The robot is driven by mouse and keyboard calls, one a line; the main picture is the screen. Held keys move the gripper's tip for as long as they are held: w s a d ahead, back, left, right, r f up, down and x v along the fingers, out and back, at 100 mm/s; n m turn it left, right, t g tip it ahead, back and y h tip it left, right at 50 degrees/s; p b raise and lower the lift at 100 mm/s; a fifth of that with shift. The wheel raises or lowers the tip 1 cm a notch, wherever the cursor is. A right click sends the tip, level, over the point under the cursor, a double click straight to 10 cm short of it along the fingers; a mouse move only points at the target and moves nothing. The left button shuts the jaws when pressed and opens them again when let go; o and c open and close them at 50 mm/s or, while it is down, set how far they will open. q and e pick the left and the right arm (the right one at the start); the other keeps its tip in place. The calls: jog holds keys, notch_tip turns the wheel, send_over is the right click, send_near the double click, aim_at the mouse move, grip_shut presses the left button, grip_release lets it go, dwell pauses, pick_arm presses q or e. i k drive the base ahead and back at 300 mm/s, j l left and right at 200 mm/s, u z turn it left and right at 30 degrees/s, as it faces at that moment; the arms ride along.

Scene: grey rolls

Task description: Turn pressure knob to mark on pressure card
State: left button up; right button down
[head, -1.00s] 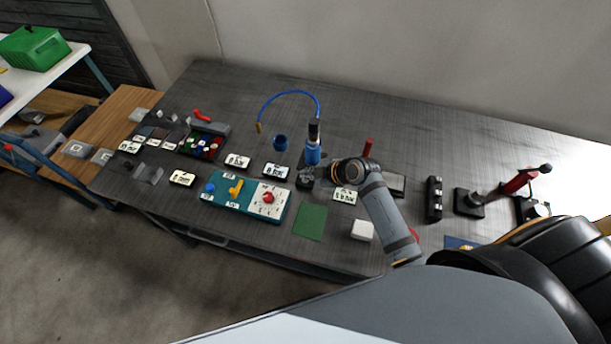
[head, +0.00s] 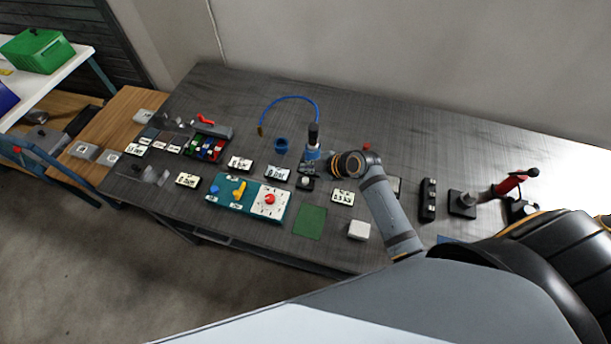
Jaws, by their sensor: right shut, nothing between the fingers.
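The teal control panel (head: 233,207) lies near the table's front edge. It carries a blue knob (head: 214,190), a yellow lever (head: 239,189) and a red knob (head: 269,199) on a white dial face with marks. White cards with black print lie around it: one at the left (head: 188,180), two behind (head: 240,163) (head: 277,173) and one at the right (head: 343,197). Their print is too small to read surely. My right gripper (head: 308,178) is shut and empty, behind and right of the red knob, apart from it. My left gripper is out of view.
A green mat (head: 310,222) and a white block (head: 359,230) lie right of the panel. A blue pump-like tool (head: 313,152) with a hose stands behind my gripper. A tray of coloured parts (head: 208,148) is at left. A red-handled lever device (head: 510,185) stands at right.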

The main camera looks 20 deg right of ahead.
aim_at(269, 197)
jog(key=k+j, duration=0.2)
jog(key=k, duration=0.3)
jog(key=k+j, duration=0.25)
jog(key=k, duration=0.2)
